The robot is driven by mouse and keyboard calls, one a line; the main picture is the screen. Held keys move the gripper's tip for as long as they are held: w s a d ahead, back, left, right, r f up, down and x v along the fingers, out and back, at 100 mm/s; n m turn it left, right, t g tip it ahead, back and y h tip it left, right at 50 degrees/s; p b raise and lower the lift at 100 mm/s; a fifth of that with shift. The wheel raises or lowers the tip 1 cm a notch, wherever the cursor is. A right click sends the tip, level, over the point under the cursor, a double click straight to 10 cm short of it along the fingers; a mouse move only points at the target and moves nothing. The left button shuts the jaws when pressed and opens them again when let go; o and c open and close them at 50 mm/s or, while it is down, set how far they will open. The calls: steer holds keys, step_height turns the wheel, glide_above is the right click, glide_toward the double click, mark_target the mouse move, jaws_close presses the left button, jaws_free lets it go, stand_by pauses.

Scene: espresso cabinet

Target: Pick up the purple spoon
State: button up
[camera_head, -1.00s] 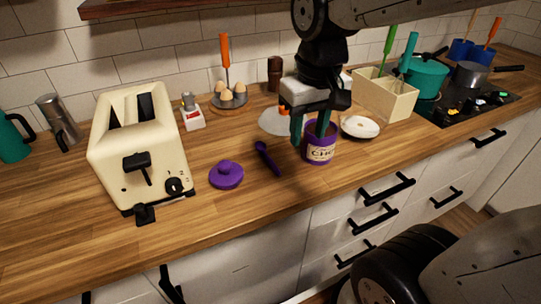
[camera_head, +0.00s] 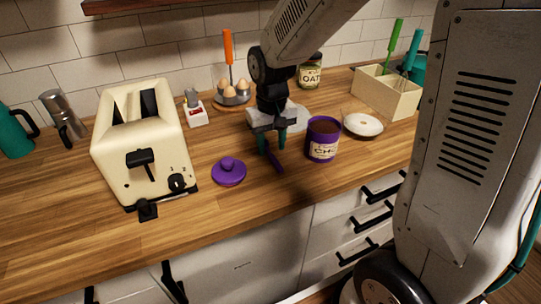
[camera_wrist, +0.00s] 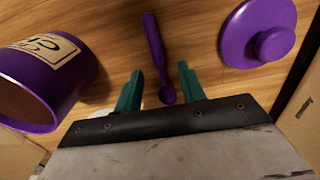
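The purple spoon (camera_head: 274,160) lies on the wooden counter between a purple lid and a purple canister. My gripper (camera_head: 273,147) is above it, pointing down, and hides part of it in the head view. In the wrist view the spoon (camera_wrist: 157,48) lies lengthwise, its bowl end between the two green fingertips of my gripper (camera_wrist: 160,82). The fingers are apart, with a gap on both sides of the spoon. Nothing is held. I cannot tell how high the fingertips are above the counter.
The open purple canister (camera_head: 322,140) stands close to the right of my gripper, and the purple lid (camera_head: 229,172) lies to the left. A cream toaster (camera_head: 140,140) is farther left. A white dish (camera_head: 362,125) is right of the canister. The front counter strip is clear.

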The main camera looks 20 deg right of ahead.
mark_target(270, 155)
step_height(270, 155, down, 2)
steer(key=shift+f, duration=0.15)
jaws_close()
